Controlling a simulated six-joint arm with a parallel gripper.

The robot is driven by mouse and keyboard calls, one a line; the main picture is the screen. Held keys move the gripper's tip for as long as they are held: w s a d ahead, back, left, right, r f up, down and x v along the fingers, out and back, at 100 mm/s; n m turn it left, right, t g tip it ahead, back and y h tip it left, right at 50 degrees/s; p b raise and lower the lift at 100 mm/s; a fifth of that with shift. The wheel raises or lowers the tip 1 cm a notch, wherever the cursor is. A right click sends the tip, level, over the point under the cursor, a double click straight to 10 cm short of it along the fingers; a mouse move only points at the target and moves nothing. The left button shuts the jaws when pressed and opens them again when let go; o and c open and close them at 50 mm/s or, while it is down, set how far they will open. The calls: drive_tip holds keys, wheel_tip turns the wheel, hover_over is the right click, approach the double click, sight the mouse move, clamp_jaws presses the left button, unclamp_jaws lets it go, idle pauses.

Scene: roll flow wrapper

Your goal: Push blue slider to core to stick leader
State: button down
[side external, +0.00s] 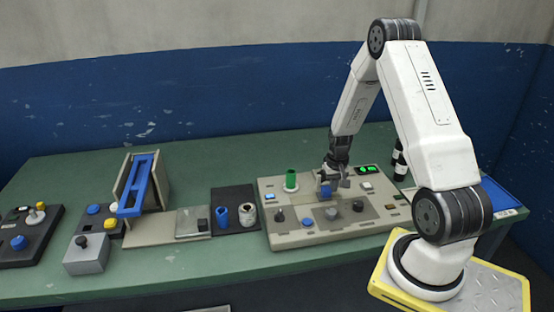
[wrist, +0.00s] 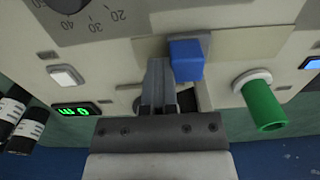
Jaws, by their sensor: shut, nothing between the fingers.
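The blue slider (side external: 325,190) is a small blue block on the beige control panel. In the wrist view the blue slider (wrist: 187,60) stands at the inner end of a pale strip, right beside my fingers. My gripper (side external: 337,183) is low over the panel, pointing down. In the wrist view my gripper (wrist: 160,68) is shut and empty, with its tips just left of the slider. I cannot tell whether they touch it. A green cylinder on a white collar (side external: 291,178), possibly the core, stands left of the slider; it also shows in the wrist view (wrist: 262,104).
The beige panel (side external: 282,240) also carries dark knobs, a blue button (side external: 308,222) and a lit green display (side external: 367,169). Black bottles (side external: 400,165) stand behind right.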

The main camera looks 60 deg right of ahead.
drive_tip(key=shift+w+a, duration=2.35)
drive_tip(key=shift+w, duration=0.05)
drive_tip(key=shift+s+d, duration=0.2)
drive_tip(key=shift+s+d, duration=0.25)
drive_tip(key=shift+r, duration=0.15)
wheel_tip(320, 180, up, 8)
idle(0.5)
